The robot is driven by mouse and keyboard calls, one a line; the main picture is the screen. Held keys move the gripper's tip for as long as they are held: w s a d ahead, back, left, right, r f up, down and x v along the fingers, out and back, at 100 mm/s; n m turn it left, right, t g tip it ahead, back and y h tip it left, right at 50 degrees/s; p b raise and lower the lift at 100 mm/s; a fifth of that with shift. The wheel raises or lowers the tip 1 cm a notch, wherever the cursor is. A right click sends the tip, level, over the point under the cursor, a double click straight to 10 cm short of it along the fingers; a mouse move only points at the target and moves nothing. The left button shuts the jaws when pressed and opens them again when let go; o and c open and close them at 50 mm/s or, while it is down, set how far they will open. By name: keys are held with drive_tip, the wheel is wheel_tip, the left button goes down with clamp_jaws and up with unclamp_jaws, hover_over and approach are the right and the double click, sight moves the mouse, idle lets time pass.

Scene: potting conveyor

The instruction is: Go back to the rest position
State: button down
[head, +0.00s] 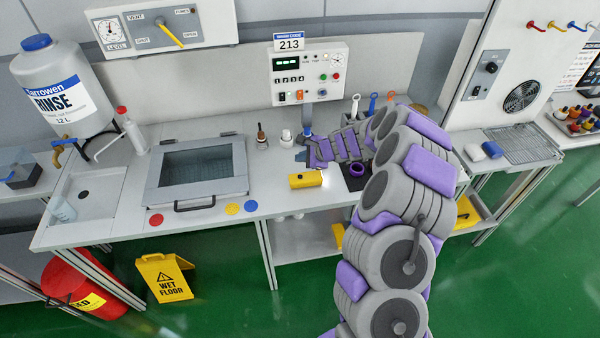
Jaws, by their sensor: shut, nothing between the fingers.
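My grey and purple arm reaches up from the lower right and bends left over the bench. My gripper (304,141) is at its end, small in the head view, just above the bench top (130,190) and below the control box (308,74) marked 213. It looks shut and empty. My arm hides part of the bench to its right.
A lidded tank (198,171) is left of my gripper. A yellow block (305,179) and purple ring (356,169) lie close by. A rinse jug (60,88) stands far left. A wet floor sign (164,278) and red bin (88,285) stand on the floor.

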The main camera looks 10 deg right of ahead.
idle(0.4)
drive_tip(key=s+a+r+n+g+y, duration=0.1)
drive_tip(key=s+a+r+n+g, duration=0.1)
drive_tip(key=s+a+r+n, duration=0.65)
drive_tip(key=s+a+r+n+g, duration=0.3)
drive_tip(key=s+a+r, duration=0.2)
drive_tip(key=s+r, duration=0.45)
drive_tip(key=s+d+n+g+h, duration=0.1)
drive_tip(key=s+d, duration=0.3)
drive_tip(key=s, duration=0.7)
drive_tip(key=s+d+n+g+h, duration=0.1)
drive_tip(key=s+d+n+h, duration=0.2)
drive_tip(key=s, duration=0.8)
drive_tip(key=s+d+n+g+h+b, duration=0.1)
drive_tip(key=s+d+n+h, duration=0.2)
drive_tip(key=s+d, duration=0.3)
drive_tip(key=s, duration=0.5)
drive_tip(key=shift+s+g, duration=0.3)
drive_tip(key=shift+s, duration=0.1)
drive_tip(key=shift+r, duration=0.1)
